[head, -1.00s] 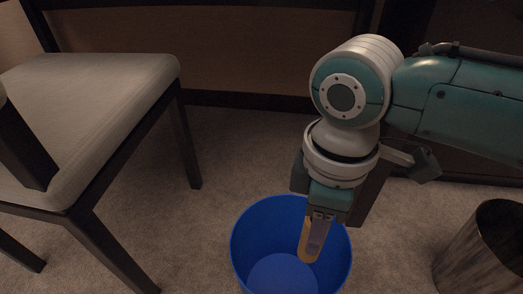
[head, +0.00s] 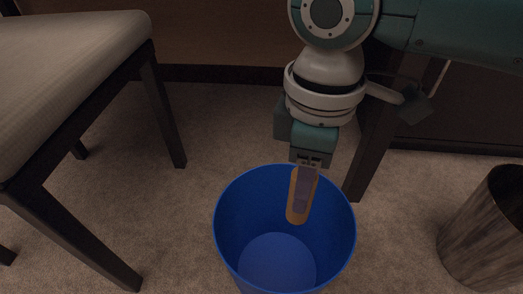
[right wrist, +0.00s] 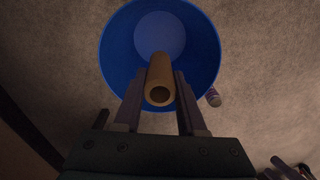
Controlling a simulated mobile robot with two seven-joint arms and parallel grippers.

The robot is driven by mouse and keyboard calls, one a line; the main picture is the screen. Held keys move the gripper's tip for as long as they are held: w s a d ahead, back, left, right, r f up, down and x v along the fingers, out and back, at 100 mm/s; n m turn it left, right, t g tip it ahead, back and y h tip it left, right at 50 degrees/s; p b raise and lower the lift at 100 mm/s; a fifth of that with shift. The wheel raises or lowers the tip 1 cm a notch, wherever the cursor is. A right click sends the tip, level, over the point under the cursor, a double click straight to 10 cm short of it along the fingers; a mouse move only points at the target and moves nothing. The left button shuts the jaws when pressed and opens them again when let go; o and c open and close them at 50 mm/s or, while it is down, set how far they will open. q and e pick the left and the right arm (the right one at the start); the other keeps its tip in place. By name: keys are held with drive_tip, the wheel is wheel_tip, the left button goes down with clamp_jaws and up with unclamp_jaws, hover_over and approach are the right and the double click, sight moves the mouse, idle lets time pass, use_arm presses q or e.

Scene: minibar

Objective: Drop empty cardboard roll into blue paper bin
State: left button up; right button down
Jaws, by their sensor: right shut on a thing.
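The cardboard roll (head: 295,213) is a brown tube held pointing down by my right gripper (head: 303,188). The blue paper bin (head: 232,232) is a round, open-topped bin standing on the carpet. In the head view the roll's lower end shows against the inside of the bin, toward its far right side. In the right wrist view the roll (right wrist: 160,78) lies between the two fingers of my right gripper (right wrist: 160,90), with the open blue bin (right wrist: 118,50) beyond it. How deep the roll sits relative to the rim is hard to tell. My left gripper is out of view.
A padded chair (head: 75,60) with dark legs stands left of the bin. A small can-like object (right wrist: 213,97) lies beside the blue bin in the right wrist view. Dark furniture lines the back.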

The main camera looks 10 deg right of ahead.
drive_tip(key=shift+c, duration=2)
unclamp_jaws()
wheel_tip(320, 180, up, 10)
drive_tip(key=p, duration=0.8)
drive_tip(key=shift+f, duration=0.1)
